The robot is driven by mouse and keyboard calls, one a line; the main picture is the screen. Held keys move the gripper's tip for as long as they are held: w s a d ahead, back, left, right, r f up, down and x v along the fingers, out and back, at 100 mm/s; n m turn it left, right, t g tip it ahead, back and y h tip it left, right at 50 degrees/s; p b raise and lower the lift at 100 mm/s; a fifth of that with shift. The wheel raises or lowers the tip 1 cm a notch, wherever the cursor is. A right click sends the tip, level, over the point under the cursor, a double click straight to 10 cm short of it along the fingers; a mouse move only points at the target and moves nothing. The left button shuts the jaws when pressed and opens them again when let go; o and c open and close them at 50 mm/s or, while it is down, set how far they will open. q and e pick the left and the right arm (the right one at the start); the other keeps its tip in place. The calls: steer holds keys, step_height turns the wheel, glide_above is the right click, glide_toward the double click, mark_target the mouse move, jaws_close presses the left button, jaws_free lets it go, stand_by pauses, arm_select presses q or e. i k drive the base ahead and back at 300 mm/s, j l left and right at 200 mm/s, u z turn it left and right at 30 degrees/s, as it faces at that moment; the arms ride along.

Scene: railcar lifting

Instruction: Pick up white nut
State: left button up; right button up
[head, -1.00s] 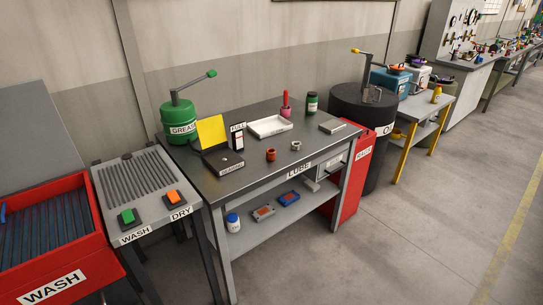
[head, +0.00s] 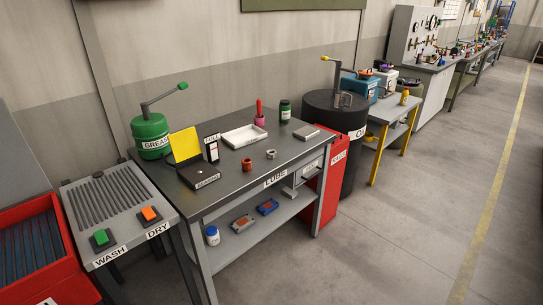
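A small whitish-grey nut (head: 271,154) sits on the dark top of the LUBE table (head: 231,194), near its front edge. A similar orange-red nut (head: 247,164) sits just to its left, apart from it. Neither of my grippers shows in the head view, so their state and place cannot be seen.
On the table are a white tray (head: 233,141), a black box with a raised yellow lid (head: 185,145), a dark green jar (head: 285,110) and a green grease can (head: 150,134). A red bin (head: 331,172) and black drum (head: 347,121) stand right. The floor (head: 400,250) in front is clear.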

mark_target(270, 154)
steer(key=i+l+u, duration=0.15)
steer(key=u, duration=0.3)
steer(key=i+l+u, duration=0.25)
steer(key=u, duration=0.2)
steer(key=i+l+u, duration=0.1)
steer(key=l, duration=0.25)
steer(key=i+l+u, duration=0.1)
steer(key=l, duration=0.25)
steer(key=i+l+u, duration=0.1)
steer(key=l, duration=0.25)
steer(key=i+l, duration=0.25)
steer(key=i, duration=0.15)
steer(key=i+l, duration=0.25)
steer(key=i, duration=0.2)
